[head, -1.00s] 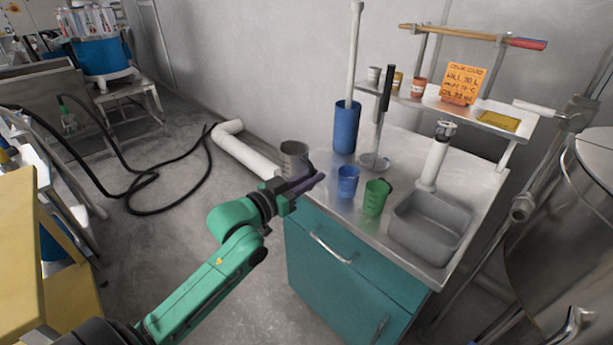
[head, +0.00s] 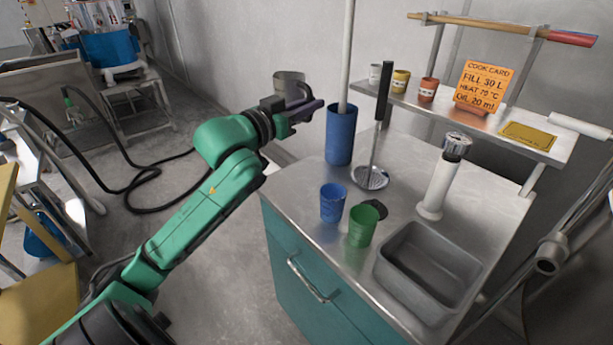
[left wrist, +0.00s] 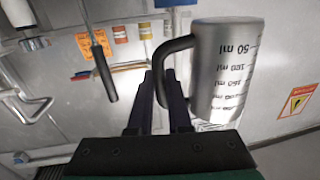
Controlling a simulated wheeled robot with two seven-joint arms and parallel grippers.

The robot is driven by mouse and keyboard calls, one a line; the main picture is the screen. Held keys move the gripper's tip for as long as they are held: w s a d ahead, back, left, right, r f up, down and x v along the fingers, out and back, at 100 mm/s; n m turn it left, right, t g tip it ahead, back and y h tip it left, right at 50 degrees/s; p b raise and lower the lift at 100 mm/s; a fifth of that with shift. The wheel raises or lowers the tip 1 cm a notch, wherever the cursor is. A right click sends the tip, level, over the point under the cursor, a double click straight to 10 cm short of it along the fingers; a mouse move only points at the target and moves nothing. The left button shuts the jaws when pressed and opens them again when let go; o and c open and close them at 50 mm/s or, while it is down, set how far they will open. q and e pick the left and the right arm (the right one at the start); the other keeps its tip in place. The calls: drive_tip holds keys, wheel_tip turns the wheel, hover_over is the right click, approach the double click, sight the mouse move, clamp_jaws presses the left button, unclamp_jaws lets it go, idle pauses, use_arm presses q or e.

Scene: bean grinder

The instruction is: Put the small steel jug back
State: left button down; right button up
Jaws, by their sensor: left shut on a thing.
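The small steel jug (head: 288,86) is held up in the air, left of the tall blue cylinder, in the head view. In the left wrist view the jug (left wrist: 222,70) shows dark ml marks that read upside down there, and a dark handle. My left gripper (head: 305,110) is shut on the jug's handle, and its fingers (left wrist: 160,92) lie on either side of the handle in the left wrist view. The jug is clear of the counter (head: 300,190). My right gripper is not in view.
A blue cup (head: 333,202) and a green cup (head: 362,226) stand on the counter near a grey sink (head: 428,268). The tall blue cylinder (head: 340,135) and a dark-handled tool (head: 371,177) stand behind. A shelf (head: 480,122) holds small pots and an orange card (head: 485,85).

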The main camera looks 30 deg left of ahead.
use_arm(q)
drive_tip(key=f+b, duration=0.1)
drive_tip(key=f, duration=1.1)
drive_tip(key=f+b, duration=0.1)
drive_tip(key=f, duration=0.5)
drive_tip(key=shift+s+f+b, duration=0.3)
drive_tip(key=shift+s+b, duration=0.05)
drive_tip(key=shift+s, duration=0.05)
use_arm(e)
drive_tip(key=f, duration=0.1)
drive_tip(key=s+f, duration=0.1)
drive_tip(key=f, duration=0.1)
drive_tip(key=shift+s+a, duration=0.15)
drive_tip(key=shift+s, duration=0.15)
use_arm(q)
drive_tip(key=c, duration=0.8)
unclamp_jaws()
drive_tip(key=shift+f, duration=0.1)
drive_tip(key=shift+c, duration=0.2)
drive_tip(key=s+a, duration=0.1)
drive_tip(key=s, duration=1.1)
drive_tip(key=shift+a, duration=0.4)
